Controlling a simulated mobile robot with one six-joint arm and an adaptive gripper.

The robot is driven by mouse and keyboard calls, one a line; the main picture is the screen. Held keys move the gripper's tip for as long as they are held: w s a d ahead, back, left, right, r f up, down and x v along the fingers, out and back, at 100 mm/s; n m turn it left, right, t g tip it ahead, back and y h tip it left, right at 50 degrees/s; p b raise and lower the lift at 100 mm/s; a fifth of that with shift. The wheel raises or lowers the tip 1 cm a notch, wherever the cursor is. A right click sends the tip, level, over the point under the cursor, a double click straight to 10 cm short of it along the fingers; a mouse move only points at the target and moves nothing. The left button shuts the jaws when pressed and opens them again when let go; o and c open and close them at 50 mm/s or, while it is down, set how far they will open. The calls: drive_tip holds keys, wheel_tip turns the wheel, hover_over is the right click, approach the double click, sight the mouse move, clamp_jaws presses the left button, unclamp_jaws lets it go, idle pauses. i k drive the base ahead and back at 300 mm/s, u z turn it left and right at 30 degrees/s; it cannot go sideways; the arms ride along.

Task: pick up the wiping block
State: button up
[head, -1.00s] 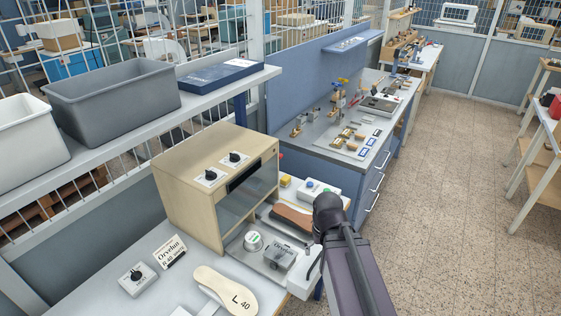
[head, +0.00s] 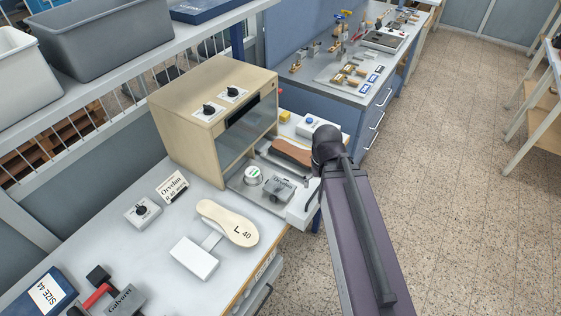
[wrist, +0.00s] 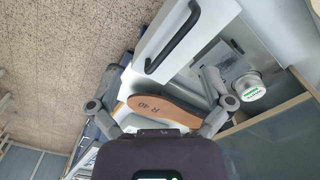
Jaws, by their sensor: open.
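I cannot tell for sure which thing is the wiping block; a small yellow block (head: 285,117) stands on the bench behind the stamping machine's right side. My gripper (wrist: 162,104) is open in the wrist view, its fingers spread wide with nothing held between them. A brown sole marked R 40 (wrist: 165,112) shows between and beyond the fingers, apart from them as far as I can see.
The beige stamping machine (head: 214,118) stands on the white bench. A cream L 40 sole (head: 228,222) lies nearer. A white box with a blue button (head: 317,127) is behind.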

sight(285, 117)
drive_tip(key=z, duration=0.35)
drive_tip(key=i, duration=0.85)
drive_tip(key=z, duration=0.25)
